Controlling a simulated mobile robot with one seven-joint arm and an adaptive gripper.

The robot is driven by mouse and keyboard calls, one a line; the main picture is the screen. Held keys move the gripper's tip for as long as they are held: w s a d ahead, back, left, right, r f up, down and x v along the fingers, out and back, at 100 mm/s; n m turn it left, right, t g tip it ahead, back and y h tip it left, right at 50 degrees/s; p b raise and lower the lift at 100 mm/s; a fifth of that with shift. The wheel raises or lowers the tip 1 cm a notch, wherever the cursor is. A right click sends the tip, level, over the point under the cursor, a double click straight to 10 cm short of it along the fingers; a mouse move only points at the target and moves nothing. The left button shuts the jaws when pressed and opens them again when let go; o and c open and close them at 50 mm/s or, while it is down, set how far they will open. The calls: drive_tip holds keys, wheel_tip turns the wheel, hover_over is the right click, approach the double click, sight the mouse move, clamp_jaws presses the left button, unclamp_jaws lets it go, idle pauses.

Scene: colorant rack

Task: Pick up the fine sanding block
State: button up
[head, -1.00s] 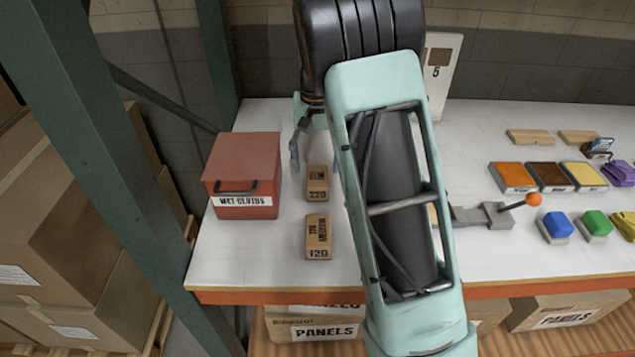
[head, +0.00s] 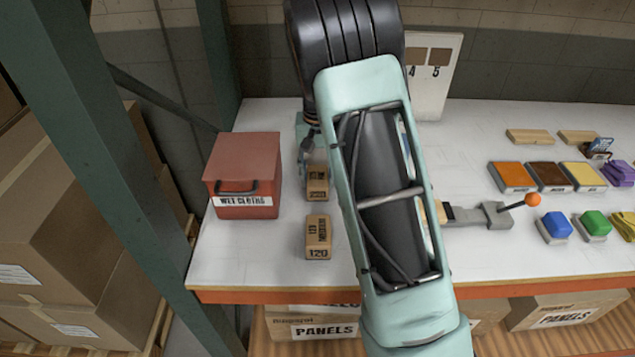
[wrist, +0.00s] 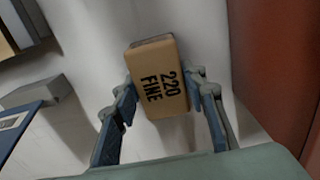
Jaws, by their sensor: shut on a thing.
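The fine sanding block (wrist: 158,80) is a tan block marked "220 FINE" in the wrist view. It sits between the two fingers of my gripper (wrist: 160,92), which is shut on it. In the head view the fine block (head: 317,183) stands on the white bench top, behind the medium block, with my gripper (head: 308,165) at its far side. My arm hides part of the gripper there. The medium sanding block (head: 318,237), marked "120", stands in front of it, apart from the gripper.
A red wet cloths box (head: 246,170) stands close on the left. A grey clamp with an orange knob (head: 533,199) lies to the right of my arm. Colored blocks and pads (head: 550,177) fill the right side. A numbered white panel (head: 436,75) stands at the back.

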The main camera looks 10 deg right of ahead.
sight(317, 175)
drive_tip(key=shift+r, duration=0.15)
drive_tip(key=shift+r, duration=0.2)
wheel_tip(317, 175, up, 2)
drive_tip(key=shift+r, duration=0.15)
drive_tip(key=shift+s+d+r+b, duration=0.3)
drive_tip(key=shift+s+d+r, duration=0.85)
drive_tip(key=shift+s+r, duration=0.7)
drive_tip(key=shift+s+d+r+b, duration=0.35)
drive_tip(key=shift+s+d+r, duration=1)
drive_tip(key=shift+s, duration=0.85)
drive_tip(key=shift+s+d+r+b, duration=0.3)
drive_tip(key=shift+s+d+r, duration=0.65)
drive_tip(key=shift+s+r, duration=1)
drive_tip(key=shift+s+f, duration=0.1)
drive_tip(key=shift+f, duration=0.05)
